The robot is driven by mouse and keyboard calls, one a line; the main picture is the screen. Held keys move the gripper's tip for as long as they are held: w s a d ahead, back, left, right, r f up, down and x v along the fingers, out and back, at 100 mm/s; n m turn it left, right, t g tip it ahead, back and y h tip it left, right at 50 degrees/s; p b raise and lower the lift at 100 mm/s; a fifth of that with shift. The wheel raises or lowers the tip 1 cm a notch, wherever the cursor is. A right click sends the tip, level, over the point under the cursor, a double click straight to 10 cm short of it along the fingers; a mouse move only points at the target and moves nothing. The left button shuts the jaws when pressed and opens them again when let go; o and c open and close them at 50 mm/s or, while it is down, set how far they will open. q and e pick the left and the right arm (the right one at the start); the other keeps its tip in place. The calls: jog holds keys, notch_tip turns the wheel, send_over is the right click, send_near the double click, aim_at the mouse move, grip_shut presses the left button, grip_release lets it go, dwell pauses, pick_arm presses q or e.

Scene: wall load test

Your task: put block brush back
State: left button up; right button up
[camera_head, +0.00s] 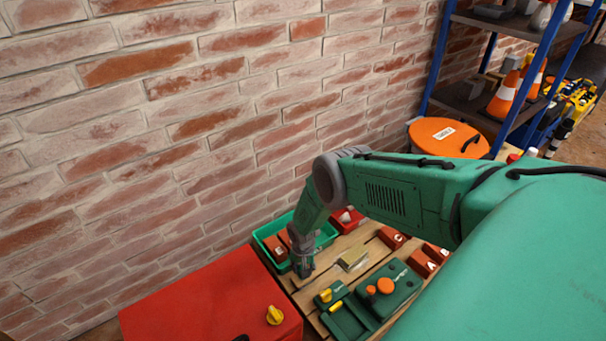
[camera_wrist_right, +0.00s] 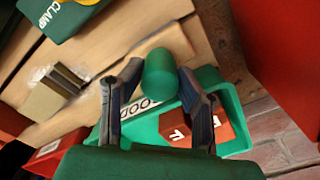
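My right gripper (camera_head: 303,268) is low over the wooden planks, beside the green tray (camera_head: 329,234). In the right wrist view my right gripper (camera_wrist_right: 160,75) has its fingertips on either side of a smooth green cylinder (camera_wrist_right: 160,68) with rounded ends, which fills the gap between them. I cannot tell whether this cylinder is part of the block brush. A tan block with a grey layer (camera_head: 353,258) lies apart on the planks; it also shows in the right wrist view (camera_wrist_right: 42,103). My left gripper is not in view.
The green tray holds red blocks (camera_head: 277,248). A green case with orange knobs (camera_head: 388,288) and lettered red blocks (camera_head: 422,263) stand on the planks. A large red box (camera_head: 210,300) is at the left front. A brick wall (camera_head: 170,130) rises behind.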

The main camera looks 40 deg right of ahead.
jog(key=o, duration=0.3)
jog(key=shift+d, duration=0.15)
notch_tip(320, 180, up, 11)
jog(key=p, duration=0.5)
jog(key=shift+p, duration=0.4)
jog(key=s+a+r+n, duration=0.5)
jog(key=s+a+r, duration=0.2)
jog(key=s+a, duration=0.45)
jog(key=s+r+n, duration=0.2)
jog(key=s+r, duration=0.2)
jog(key=s, duration=0.1)
jog(key=s+r+n, duration=0.2)
jog(key=s+r, duration=0.2)
jog(key=s+r+n, duration=0.1)
jog(key=s+r, duration=0.3)
jog(key=s, duration=0.1)
jog(key=shift+s+a+r+n+t, duration=0.15)
jog(key=shift+s+r+n+t, duration=0.15)
jog(key=shift+n, duration=0.1)
